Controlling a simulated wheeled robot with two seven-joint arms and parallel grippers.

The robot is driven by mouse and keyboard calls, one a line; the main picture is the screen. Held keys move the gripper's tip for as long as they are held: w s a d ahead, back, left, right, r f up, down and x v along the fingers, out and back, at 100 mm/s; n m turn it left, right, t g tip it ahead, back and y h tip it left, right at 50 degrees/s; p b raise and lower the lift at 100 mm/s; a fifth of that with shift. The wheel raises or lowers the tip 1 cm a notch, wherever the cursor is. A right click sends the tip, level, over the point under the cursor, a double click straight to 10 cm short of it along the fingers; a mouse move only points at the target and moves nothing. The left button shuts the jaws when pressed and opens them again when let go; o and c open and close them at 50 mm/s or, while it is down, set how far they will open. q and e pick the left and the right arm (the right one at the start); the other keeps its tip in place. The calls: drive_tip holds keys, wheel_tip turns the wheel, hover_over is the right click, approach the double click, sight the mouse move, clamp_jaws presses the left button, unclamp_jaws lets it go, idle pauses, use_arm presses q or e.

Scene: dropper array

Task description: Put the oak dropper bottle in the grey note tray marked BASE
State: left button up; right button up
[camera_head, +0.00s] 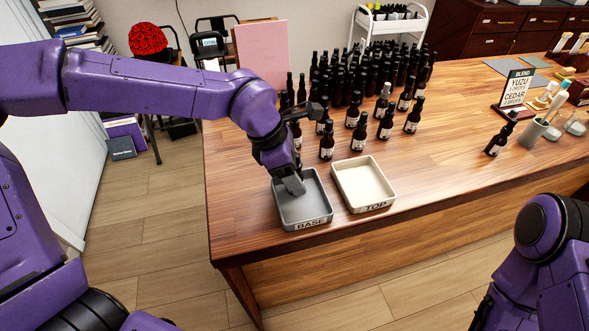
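The grey tray marked BASE (308,224) sits at the table's front left. My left gripper (294,187) points down over the tray, its grey fingertips at or just above its floor. I cannot tell whether the fingers are open or shut, and no bottle shows in them. Several dark dropper bottles with white labels stand upright behind the trays, such as one nearest the trays (327,142) and one beside it (359,134). The label names are too small to read, so I cannot tell which is oak.
A cream tray marked TOP (368,208) stands just right of the grey tray. A dense group of dark bottles (372,72) fills the table's back. A lone bottle (497,140) and a BLEND sign (517,88) naming yuzu and cedar stand right. The middle table is clear.

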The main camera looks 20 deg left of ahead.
use_arm(q)
drive_tip(key=shift+r, duration=0.1)
drive_tip(key=shift+r, duration=0.3)
drive_tip(key=v, duration=1.1)
drive_tip(key=shift+r, duration=0.3)
